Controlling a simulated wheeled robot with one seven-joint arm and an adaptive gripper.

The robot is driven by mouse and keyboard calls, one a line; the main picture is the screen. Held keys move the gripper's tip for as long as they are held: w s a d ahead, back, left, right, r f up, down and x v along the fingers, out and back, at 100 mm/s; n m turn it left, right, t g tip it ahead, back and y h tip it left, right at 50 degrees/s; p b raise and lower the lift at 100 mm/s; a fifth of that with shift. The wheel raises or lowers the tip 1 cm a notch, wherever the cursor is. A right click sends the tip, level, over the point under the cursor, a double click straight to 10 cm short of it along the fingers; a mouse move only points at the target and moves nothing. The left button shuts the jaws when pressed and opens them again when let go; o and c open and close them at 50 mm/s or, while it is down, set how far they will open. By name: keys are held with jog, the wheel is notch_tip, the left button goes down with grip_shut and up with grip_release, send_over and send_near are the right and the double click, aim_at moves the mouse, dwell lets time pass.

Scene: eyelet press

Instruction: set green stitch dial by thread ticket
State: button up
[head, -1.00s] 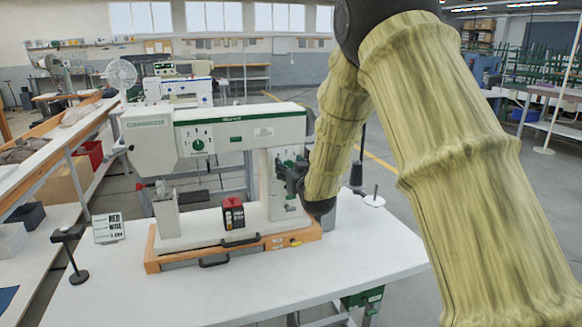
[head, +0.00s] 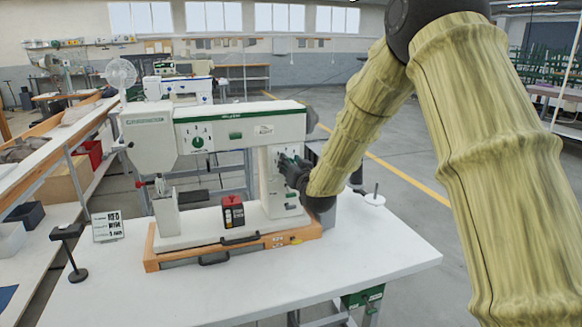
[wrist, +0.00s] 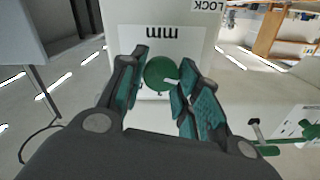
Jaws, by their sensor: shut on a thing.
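The green stitch dial (wrist: 158,73) is a round knob with a pale pointer mark. It sits on a white panel marked "mm", which appears upside down in the wrist view. My gripper (wrist: 160,88) has a finger on each side of the dial and is shut on it. In the head view my gripper (head: 290,168) is at the machine's right column and hides the dial. The thread ticket (head: 107,226) is a small white card standing left of the white sewing machine (head: 150,140); its black lettering is too small to read surely.
Another green dial (head: 198,142) is on the machine's upper arm. A black box with a red top (head: 232,211) stands on the machine bed. A black stand (head: 70,245) is at the table's left. The white table (head: 370,245) is clear at front right.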

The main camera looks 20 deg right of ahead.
jog(key=m+b, duration=0.8)
jog(key=m, duration=0.2)
jog(key=f+m+b, duration=0.1)
jog(key=m+b, duration=0.7)
jog(key=m, duration=0.2)
jog(key=m+b, duration=0.8)
jog(key=m, duration=0.2)
jog(key=shift+d+f+m, duration=0.1)
jog(key=shift+f+m, duration=0.1)
jog(key=shift+m, duration=0.1)
jog(key=shift+r+m+b, duration=0.15)
jog(key=shift+m+b, duration=0.8)
jog(key=shift+m, duration=0.15)
jog(key=shift+r, duration=0.1)
jog(key=o, duration=1)
